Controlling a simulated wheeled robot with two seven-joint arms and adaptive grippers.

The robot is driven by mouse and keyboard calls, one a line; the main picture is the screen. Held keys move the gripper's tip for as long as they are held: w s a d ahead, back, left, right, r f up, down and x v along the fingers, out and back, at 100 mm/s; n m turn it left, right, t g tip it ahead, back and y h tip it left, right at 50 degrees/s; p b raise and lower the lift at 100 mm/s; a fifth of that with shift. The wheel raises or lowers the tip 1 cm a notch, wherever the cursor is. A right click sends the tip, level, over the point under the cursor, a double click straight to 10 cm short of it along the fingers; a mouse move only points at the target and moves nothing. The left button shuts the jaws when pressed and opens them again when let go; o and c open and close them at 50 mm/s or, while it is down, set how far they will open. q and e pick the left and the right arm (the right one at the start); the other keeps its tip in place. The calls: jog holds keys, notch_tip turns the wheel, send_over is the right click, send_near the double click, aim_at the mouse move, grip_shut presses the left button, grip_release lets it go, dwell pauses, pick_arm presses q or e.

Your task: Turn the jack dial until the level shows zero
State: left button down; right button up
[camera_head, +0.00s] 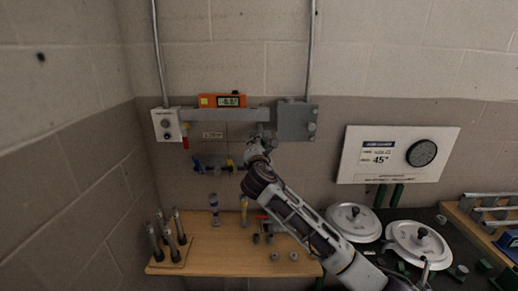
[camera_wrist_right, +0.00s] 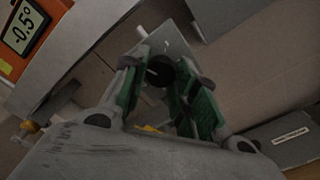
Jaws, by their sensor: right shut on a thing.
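The orange level (camera_head: 222,100) sits on the grey beam (camera_head: 230,115) on the wall. Its display reads about -0.5°, and the level also shows at the top left of the right wrist view (camera_wrist_right: 22,32). My right gripper (camera_head: 259,148) reaches up to the wall just below the beam's right part. In the right wrist view its green-padded fingers (camera_wrist_right: 168,92) are shut on a dark round knob (camera_wrist_right: 159,70), apparently the jack dial, in front of a grey plate. In the head view the gripper hides this knob. My left gripper is not in view.
A grey box (camera_head: 296,121) is right of the beam, and a white control box (camera_head: 166,125) is at its left. A wooden shelf (camera_head: 215,257) below holds upright rods and small parts. White lids (camera_head: 353,222) and a white sign (camera_head: 396,154) reading 45° are at right.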

jog(key=m+b, duration=0.1)
jog(key=m, duration=0.4)
jog(key=shift+b, duration=0.4)
jog(key=o, duration=1)
jog(key=shift+s, duration=0.15)
jog(key=shift+s, duration=5.85)
jog(key=shift+d+f, duration=0.1)
jog(key=shift+f, duration=0.05)
